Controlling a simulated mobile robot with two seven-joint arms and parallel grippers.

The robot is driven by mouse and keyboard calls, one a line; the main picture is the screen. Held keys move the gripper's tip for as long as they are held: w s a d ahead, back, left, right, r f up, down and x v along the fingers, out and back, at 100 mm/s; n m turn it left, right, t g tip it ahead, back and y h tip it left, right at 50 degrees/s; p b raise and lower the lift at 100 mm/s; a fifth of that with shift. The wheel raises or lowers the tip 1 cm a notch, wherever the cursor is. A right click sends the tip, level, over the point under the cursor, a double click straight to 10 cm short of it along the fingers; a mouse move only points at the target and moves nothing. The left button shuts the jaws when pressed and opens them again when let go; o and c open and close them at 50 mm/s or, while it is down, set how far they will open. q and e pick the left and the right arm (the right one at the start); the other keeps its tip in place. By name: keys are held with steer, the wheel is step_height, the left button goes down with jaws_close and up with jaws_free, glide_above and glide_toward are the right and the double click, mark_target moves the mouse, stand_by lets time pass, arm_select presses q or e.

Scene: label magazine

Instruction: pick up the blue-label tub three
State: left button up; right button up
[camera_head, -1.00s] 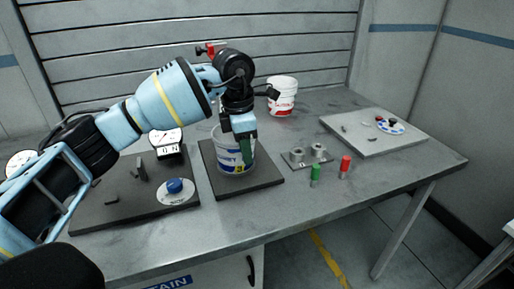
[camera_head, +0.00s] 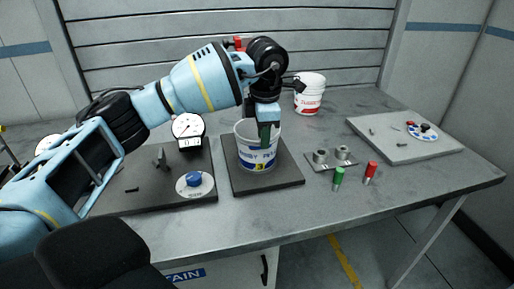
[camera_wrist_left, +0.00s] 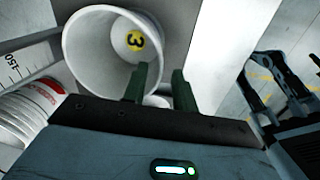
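The blue-label tub (camera_head: 246,154) is a white open bucket standing upright on a dark square pad. My left gripper (camera_head: 265,137) points down at its front right rim, with a green finger in front of the wall. In the left wrist view I look into the tub (camera_wrist_left: 85,45); a yellow mark with a 3 shows on its inner bottom. There the two green fingers (camera_wrist_left: 160,88) stand apart at the rim, one over the tub's opening and one beyond its wall. I cannot tell whether either touches the wall. My right gripper is not in view.
A red-label tub (camera_head: 309,95) stands behind to the right. A dial scale (camera_head: 187,130) and a blue knob (camera_head: 194,180) are on the left. A metal fixture (camera_head: 331,158), a green cylinder (camera_head: 338,179) and a red one (camera_head: 371,172) stand right of the pad. A grey board (camera_head: 388,146) lies farther right.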

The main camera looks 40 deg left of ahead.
arm_select(q)
steer(key=f, duration=0.4)
steer(key=shift+w, duration=0.2)
jaws_close()
